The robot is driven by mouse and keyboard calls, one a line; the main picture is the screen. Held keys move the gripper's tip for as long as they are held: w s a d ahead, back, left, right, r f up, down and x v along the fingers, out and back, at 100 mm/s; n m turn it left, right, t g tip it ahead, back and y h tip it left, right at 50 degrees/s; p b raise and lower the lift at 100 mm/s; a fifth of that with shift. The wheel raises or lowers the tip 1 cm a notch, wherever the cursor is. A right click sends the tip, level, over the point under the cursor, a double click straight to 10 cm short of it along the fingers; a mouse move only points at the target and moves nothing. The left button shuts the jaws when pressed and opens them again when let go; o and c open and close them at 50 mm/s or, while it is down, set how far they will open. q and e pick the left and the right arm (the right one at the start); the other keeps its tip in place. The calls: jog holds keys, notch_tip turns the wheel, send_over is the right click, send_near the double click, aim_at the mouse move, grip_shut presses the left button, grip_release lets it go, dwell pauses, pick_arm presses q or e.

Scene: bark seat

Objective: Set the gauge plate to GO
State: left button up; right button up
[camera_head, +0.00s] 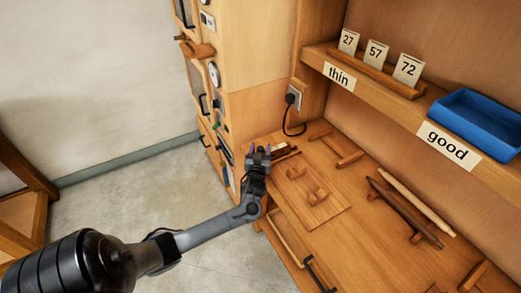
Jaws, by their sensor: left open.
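My left gripper (259,150) is open at the near left edge of the wooden bench (369,229), beside the cabinet front. A small wooden piece with dark and reddish parts (285,152) lies just right of its fingers; I cannot tell whether they touch. No marking reading GO can be made out, so I cannot tell which thing is the gauge plate. A flat wooden board (318,211) with small raised blocks lies on the bench just in front of the gripper. My right gripper is out of view.
A rest holds a dark rod (407,211) and a pale rod (415,200). The shelf above carries number cards (377,55), a blue tray (477,121) and labels "thin" (339,75) and "good" (447,142). The cabinet (243,62) stands close behind the gripper.

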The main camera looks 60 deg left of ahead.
pick_arm(q)
jog(key=shift+w+a, duration=0.1)
grip_shut()
jog(key=shift+w+f, duration=0.1)
jog(key=shift+w, duration=0.15)
jog(key=shift+w+b, duration=0.55)
jog(key=shift+w, duration=0.7)
jog(key=shift+s, duration=0.1)
grip_release()
